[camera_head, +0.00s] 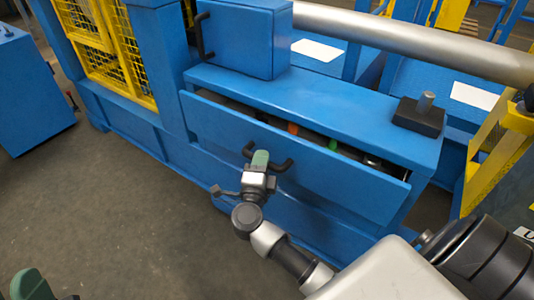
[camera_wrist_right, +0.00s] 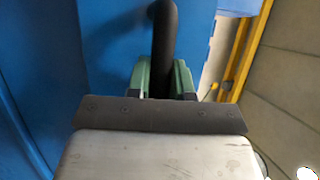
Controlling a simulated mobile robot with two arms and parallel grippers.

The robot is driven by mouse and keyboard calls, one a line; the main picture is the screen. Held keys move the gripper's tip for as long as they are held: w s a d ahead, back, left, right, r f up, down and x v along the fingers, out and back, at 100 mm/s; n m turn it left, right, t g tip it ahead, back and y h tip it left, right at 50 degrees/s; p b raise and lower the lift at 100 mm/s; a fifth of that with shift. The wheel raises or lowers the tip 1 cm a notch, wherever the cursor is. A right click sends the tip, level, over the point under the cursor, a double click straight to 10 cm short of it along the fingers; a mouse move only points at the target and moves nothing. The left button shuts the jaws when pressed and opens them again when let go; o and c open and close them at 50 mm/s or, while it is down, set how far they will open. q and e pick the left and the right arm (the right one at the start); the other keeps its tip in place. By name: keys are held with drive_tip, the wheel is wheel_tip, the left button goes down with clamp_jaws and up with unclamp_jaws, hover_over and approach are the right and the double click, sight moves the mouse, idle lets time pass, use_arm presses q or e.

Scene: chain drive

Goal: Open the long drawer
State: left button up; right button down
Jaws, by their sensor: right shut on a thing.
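The long drawer (camera_head: 290,160) is a wide blue front low on the blue machine. It stands slightly out from the cabinet, with a narrow gap along its top edge. Its black handle (camera_head: 282,164) is a bar on the middle of the front. My right gripper (camera_head: 260,157) has green fingers and is shut on this handle. In the right wrist view the black bar (camera_wrist_right: 164,45) runs between the green fingers (camera_wrist_right: 163,75). At the bottom left of the head view a green piece (camera_head: 32,284) shows, likely a fingertip of my left gripper; its jaws cannot be made out.
Inside the gap some orange and green items (camera_head: 293,129) show. A smaller blue box (camera_head: 242,38) with a black handle sits above. A black block with a peg (camera_head: 420,115) stands on the top. Yellow frames (camera_head: 500,150) are at the right. Grey floor (camera_head: 120,210) is free at the left.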

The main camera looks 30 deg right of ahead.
use_arm(q)
drive_tip(key=w+f+g+y+p, duration=0.2)
drive_tip(key=w+f+g, duration=0.2)
drive_tip(key=w+g, duration=0.1)
drive_tip(key=shift+d+f+g, duration=0.2)
drive_tip(key=shift+f+g, duration=0.2)
drive_tip(key=shift+g, duration=0.2)
use_arm(e)
drive_tip(key=s+a, duration=0.4)
drive_tip(key=a, duration=0.6)
drive_tip(key=shift+s+f, duration=0.15)
drive_tip(key=shift+a, duration=0.1)
drive_tip(key=c, duration=1)
unclamp_jaws()
